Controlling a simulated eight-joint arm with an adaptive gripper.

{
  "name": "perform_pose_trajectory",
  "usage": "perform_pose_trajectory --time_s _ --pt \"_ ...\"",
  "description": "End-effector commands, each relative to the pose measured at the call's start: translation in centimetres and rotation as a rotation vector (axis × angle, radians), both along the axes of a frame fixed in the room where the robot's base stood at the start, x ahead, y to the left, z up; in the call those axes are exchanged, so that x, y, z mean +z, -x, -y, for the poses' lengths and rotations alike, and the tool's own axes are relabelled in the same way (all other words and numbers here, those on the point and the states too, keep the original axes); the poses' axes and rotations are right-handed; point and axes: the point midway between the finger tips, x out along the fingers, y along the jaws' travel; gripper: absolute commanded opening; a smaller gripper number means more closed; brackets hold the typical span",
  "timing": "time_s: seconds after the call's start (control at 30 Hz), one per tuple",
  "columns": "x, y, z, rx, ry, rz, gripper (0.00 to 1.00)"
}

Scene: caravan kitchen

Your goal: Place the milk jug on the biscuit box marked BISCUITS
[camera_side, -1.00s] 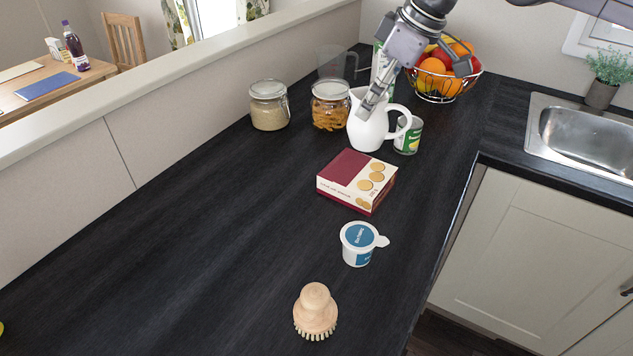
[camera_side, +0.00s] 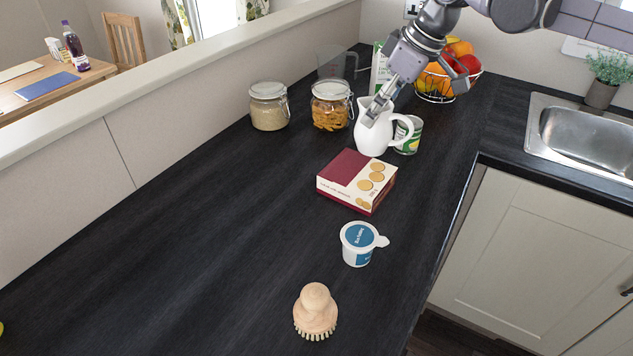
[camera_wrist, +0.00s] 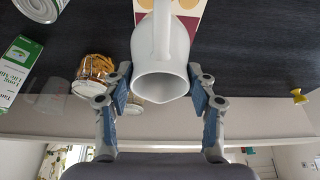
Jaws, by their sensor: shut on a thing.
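The white milk jug (camera_side: 372,138) is upright in the side view, just behind the biscuit box. My gripper (camera_side: 379,112) is shut on the jug near its rim, with the handle to the right. In the wrist view the jug (camera_wrist: 161,75) sits between both finger pads of my gripper (camera_wrist: 163,92). The biscuit box (camera_side: 355,182) lies flat on the counter, dark red and cream with biscuit pictures. Part of the box (camera_wrist: 195,8) shows beyond the jug in the wrist view. I cannot tell whether the jug's base touches the counter.
A can (camera_side: 411,138) stands close behind the jug's handle. A pasta jar (camera_side: 331,106) and a grain jar (camera_side: 268,106) stand to the left. A fruit bowl (camera_side: 436,84) is behind. A white tub (camera_side: 358,246) and a brush (camera_side: 316,312) are in front. The counter left of the box is clear.

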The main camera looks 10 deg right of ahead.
Motion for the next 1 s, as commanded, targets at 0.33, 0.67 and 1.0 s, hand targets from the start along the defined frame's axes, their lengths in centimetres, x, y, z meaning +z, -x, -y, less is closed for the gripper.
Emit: perform_pose_trajectory --time_s 0.33,0.67,1.0 --pt "-2.2 -0.3 -2.2 0.0 0.0 0.0 0.0" --pt "-5.3 -0.3 -2.2 0.0 0.0 0.0 0.0" --pt "-5.6 -0.3 -2.2 0.0 0.0 0.0 0.0"
